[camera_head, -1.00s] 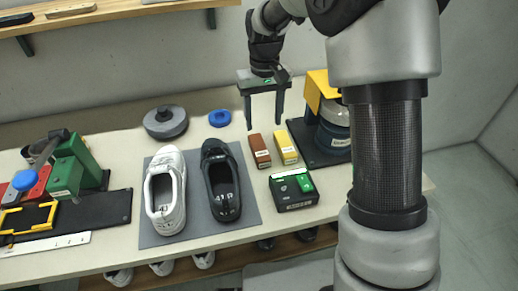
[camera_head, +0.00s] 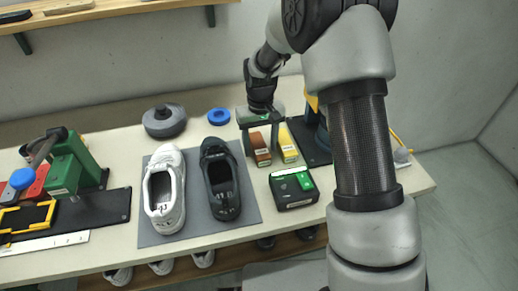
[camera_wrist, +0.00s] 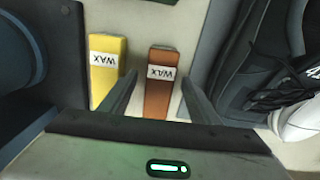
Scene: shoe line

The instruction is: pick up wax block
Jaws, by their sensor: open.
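Two blocks labelled WAX lie side by side on the table. The brown wax block (camera_head: 260,156) also shows in the wrist view (camera_wrist: 160,85). The yellow wax block (camera_head: 288,153) lies to its right in the head view, and to its left in the wrist view (camera_wrist: 106,75). My gripper (camera_head: 260,141) is open and low over the brown block. In the wrist view its fingers (camera_wrist: 158,95) stand on either side of the brown block. One finger is in the gap between the two blocks. I cannot tell whether the fingers touch the brown block.
A black box with a green top (camera_head: 293,187) lies in front of the blocks. A black shoe (camera_head: 220,182) and a white shoe (camera_head: 164,192) stand on a grey mat (camera_head: 192,222) to the left. A blue ring (camera_head: 219,116) and a grey round tin (camera_head: 164,121) sit behind.

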